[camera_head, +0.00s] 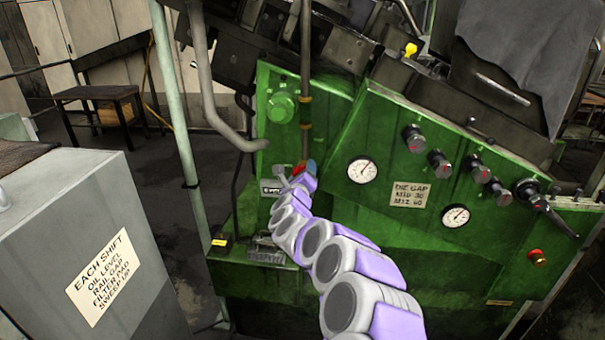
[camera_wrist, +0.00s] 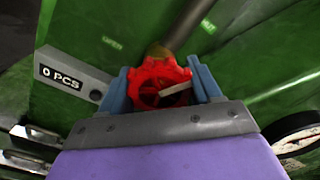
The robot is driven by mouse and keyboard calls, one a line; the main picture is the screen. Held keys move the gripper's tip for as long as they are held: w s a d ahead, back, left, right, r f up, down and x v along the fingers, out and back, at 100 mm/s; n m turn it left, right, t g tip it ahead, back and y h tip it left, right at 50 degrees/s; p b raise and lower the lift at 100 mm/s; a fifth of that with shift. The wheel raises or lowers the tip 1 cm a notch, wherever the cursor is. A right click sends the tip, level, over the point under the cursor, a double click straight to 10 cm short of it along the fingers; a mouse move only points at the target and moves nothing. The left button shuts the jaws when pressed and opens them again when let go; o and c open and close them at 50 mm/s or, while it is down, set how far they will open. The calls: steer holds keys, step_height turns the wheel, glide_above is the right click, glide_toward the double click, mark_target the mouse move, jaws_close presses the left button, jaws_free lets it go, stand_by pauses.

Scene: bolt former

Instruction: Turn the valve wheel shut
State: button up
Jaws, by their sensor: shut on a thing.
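The red valve wheel (camera_wrist: 158,70) sits at the top centre of the wrist view, at the end of a brown pipe (camera_wrist: 186,24) against the green machine panel. My gripper (camera_wrist: 163,82) has its two blue fingers on either side of the wheel's rim, shut on it. A pale bar or mark crosses the wheel's lower right opening. In the head view the wheel (camera_head: 299,168) is a small red patch, mostly hidden by my gripper (camera_head: 303,171) and wrist. The brown pipe (camera_head: 306,100) rises above it.
A plate reading "0 PCS" (camera_wrist: 60,78) is left of the wheel. A round black-rimmed part (camera_wrist: 292,134) is at lower right. The green panel right of my arm carries gauges (camera_head: 362,170) and knobs. A grey cabinet (camera_head: 60,220) stands at left.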

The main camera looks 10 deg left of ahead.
steer(key=shift+a+f, duration=0.1)
steer(key=shift+f, duration=0.25)
steer(key=o, duration=0.7)
steer(key=shift+o, duration=0.2)
steer(key=shift+r, duration=0.1)
steer(key=shift+r, duration=0.15)
steer(key=shift+s, duration=0.1)
steer(key=s+p, duration=0.3)
steer(key=s, duration=1.4)
steer(key=shift+a, duration=0.35)
